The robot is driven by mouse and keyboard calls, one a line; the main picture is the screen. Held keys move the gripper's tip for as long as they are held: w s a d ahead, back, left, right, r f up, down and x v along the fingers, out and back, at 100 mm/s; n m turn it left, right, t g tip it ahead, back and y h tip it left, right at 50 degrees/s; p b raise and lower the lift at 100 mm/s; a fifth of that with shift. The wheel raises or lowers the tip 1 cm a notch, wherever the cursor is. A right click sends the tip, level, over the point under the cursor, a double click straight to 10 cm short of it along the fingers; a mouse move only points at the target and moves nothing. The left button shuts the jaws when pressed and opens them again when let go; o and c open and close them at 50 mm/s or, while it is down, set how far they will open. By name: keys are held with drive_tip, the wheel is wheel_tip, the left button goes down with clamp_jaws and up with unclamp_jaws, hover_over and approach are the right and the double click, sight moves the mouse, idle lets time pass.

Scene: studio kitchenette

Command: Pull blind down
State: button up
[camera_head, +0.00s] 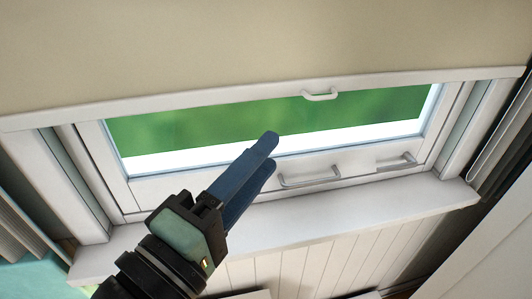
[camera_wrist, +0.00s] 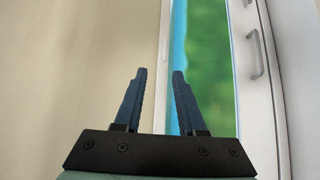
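The beige blind (camera_head: 250,45) covers the upper part of the window in the head view and ends in a white bottom bar (camera_head: 200,98). A small white pull handle (camera_head: 320,96) sits on that bar, right of the middle. The blind (camera_wrist: 70,60) fills the left of the wrist view, with its bar (camera_wrist: 164,40) beside the glass; I cannot make out the pull handle there. My gripper (camera_head: 268,151) is open and empty, its blue fingers apart. In the head view it appears below and left of the pull handle. The fingers (camera_wrist: 160,72) also show in the wrist view.
Green shows through the uncovered window glass (camera_head: 230,120). A white sill (camera_head: 330,220) runs below, over white panelling (camera_head: 290,268). Grey curtains (camera_head: 500,140) hang at the right.

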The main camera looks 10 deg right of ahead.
drive_tip(key=shift+p, duration=0.3)
drive_tip(key=p, duration=1.2)
approach(322, 99)
drive_tip(key=x, duration=0.8)
drive_tip(key=shift+d+r, duration=0.1)
drive_tip(key=shift+w+d+p, duration=0.3)
drive_tip(key=shift+w+d, duration=0.05)
drive_tip(key=shift+w, duration=0.05)
clamp_jaws()
idle(0.4)
